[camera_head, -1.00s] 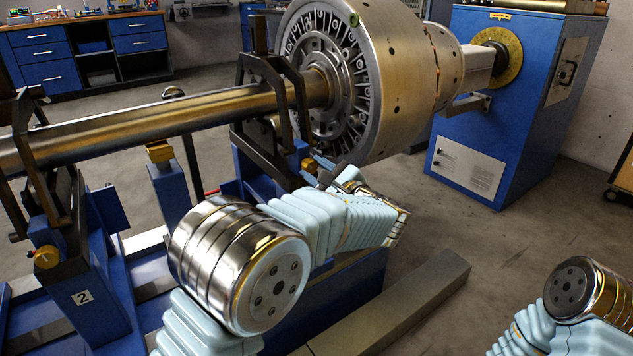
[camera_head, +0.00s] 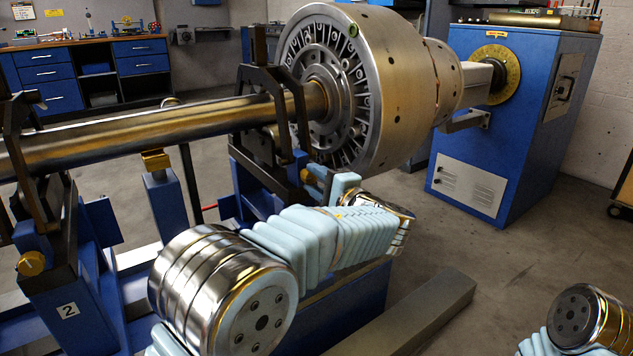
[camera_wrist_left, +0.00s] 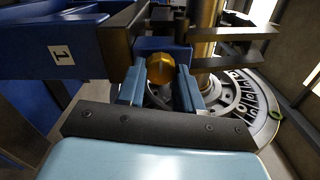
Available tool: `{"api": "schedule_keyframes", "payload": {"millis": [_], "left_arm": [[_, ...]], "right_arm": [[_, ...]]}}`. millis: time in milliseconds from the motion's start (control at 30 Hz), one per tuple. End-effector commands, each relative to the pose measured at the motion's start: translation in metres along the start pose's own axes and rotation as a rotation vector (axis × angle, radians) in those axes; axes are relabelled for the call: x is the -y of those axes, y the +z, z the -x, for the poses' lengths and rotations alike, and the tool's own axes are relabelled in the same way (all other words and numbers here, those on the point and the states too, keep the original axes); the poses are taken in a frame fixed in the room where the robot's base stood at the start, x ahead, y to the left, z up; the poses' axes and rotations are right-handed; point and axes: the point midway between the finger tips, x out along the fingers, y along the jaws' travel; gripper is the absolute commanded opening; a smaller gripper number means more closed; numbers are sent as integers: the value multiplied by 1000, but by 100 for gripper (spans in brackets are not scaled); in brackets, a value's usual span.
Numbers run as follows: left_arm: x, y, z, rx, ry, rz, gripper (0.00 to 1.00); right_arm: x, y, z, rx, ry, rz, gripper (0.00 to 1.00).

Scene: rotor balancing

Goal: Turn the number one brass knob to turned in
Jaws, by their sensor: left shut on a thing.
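The number one brass knob (camera_wrist_left: 160,69) is a round gold knob on the blue stand by the label "1" (camera_wrist_left: 61,54), in the left wrist view. My left gripper (camera_wrist_left: 160,88) has one blue finger on each side of it and is shut on it. In the head view a small gold part of the knob (camera_head: 305,176) shows beside my left gripper (camera_head: 328,184), below the rotor's near support. The knob's mark or angle cannot be made out. My right gripper is out of view; only part of my right arm shows at the lower right.
A large metal rotor (camera_head: 385,85) with a long shaft (camera_head: 150,125) lies above the stands. A second brass knob (camera_head: 32,263) is on the stand labelled "2" at the left. A blue drive cabinet (camera_head: 520,120) stands at the right. A beam (camera_head: 430,310) lies on the floor.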

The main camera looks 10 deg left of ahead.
Motion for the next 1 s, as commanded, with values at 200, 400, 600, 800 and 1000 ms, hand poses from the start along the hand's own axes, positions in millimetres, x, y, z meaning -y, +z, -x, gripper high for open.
{"api": "schedule_keyframes", "payload": {"millis": [200,400,600,800,1000], "left_arm": [[-1,0,0,0,3,50,5],[-1,0,1,0,3,62,5],[-2,0,1,0,3,62,5],[-1,0,0,0,2,61,55],[-1,0,0,0,1,61,61]], "right_arm": [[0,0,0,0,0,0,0],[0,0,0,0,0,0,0],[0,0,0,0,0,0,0],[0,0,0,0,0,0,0],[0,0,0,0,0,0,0]]}}
